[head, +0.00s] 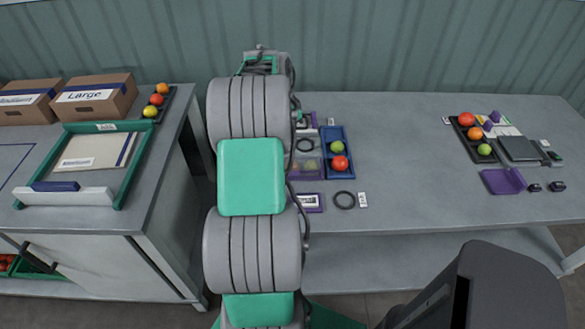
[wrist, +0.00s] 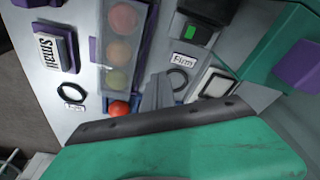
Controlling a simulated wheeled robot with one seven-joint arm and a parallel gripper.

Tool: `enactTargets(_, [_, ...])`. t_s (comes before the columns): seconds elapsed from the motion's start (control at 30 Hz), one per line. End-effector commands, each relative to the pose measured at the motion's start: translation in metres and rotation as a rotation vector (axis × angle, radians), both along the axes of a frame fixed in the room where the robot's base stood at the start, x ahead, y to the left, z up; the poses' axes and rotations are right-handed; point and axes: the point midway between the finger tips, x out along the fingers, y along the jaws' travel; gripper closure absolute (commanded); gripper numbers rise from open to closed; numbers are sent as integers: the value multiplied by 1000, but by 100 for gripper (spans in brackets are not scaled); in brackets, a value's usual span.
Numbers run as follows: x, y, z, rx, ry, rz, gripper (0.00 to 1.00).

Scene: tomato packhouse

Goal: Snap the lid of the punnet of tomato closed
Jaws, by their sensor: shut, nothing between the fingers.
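The punnet (wrist: 103,75) lies below my wrist camera, a long clear box with a red, an orange and a greenish tomato showing through its clear top. I cannot tell whether its lid is fully seated. In the head view the punnet (head: 308,166) is partly hidden behind my arm, on the table left of a blue tray. My gripper (wrist: 158,90) is shut and empty, its grey fingers beside the lower right end of the punnet in the wrist view. I cannot tell whether they touch it. The head view hides my gripper behind the arm.
The blue tray (head: 328,178) holds a green and a red tomato. A purple sign block (head: 311,203), a black ring (head: 344,200) and a small label (head: 363,200) lie in front. A dark tray (head: 463,136) of tomatoes stands right. The table's middle is clear.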

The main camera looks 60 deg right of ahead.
Motion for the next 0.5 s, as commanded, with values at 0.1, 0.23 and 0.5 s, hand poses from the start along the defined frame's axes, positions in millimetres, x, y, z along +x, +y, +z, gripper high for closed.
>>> enactTargets(0.1, [1, -1, 17, -2, -2, 1, 100])
enactTargets(0.23, [1, -1, 33, -4, -2, 1, 100])
enactTargets(0.5, [1, -1, 65, -4, -2, 0, 100])
